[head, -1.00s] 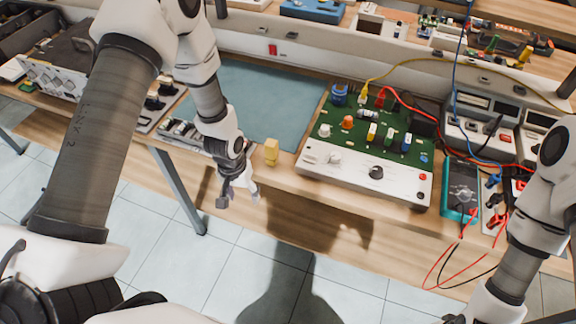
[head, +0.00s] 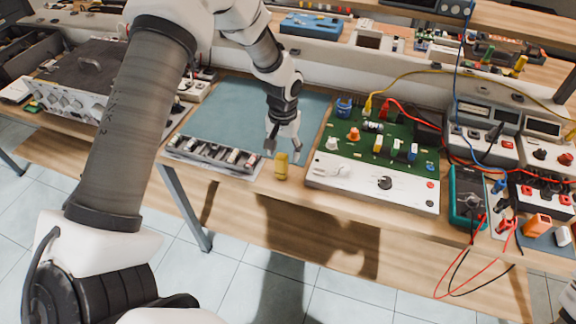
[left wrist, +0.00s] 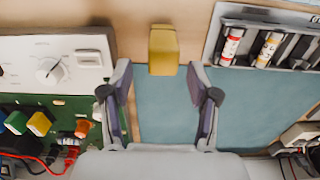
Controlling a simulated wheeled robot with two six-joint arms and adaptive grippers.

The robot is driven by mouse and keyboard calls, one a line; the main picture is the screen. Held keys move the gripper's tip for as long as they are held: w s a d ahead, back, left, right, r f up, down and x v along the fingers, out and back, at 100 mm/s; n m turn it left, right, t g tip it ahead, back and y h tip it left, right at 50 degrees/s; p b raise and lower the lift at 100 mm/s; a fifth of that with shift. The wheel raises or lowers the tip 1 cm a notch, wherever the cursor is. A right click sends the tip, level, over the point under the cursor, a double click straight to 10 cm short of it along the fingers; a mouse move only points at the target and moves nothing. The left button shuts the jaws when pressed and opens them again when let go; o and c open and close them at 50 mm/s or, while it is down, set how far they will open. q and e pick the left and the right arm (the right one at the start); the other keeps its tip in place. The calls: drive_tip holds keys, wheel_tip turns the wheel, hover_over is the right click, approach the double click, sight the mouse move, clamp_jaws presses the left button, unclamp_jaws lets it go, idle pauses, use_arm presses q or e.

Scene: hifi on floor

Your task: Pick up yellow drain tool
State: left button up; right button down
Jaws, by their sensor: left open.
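The yellow drain tool (head: 281,166), a small yellow block-like piece, stands on the wooden bench near its front edge. In the left wrist view the drain tool (left wrist: 163,50) shows at the top centre, beyond the two spread fingertips of the left gripper (left wrist: 160,82). The left gripper is open and nothing is between its fingers. My right gripper does not show.
The circuit panel (head: 372,187) stands close on the right. A tray of small cylinders (head: 213,154) lies to the left, along the front of the teal mat (head: 240,112). A teal multimeter (head: 467,195) with hanging leads is farther right. The mat is mostly clear.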

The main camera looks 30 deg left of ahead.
sight(281, 168)
use_arm(q)
drive_tip(key=s+f+p, duration=0.1)
drive_tip(key=f, duration=0.2)
drive_tip(key=shift+s+p, duration=0.35)
drive_tip(key=shift+s, duration=0.05)
drive_tip(key=f, duration=0.3)
drive_tip(key=shift+w, duration=0.3)
drive_tip(key=shift+w+f, duration=0.15)
drive_tip(key=shift+s, duration=0.2)
drive_tip(key=shift+c, duration=1.4)
drive_tip(key=shift+r, duration=0.2)
clamp_jaws()
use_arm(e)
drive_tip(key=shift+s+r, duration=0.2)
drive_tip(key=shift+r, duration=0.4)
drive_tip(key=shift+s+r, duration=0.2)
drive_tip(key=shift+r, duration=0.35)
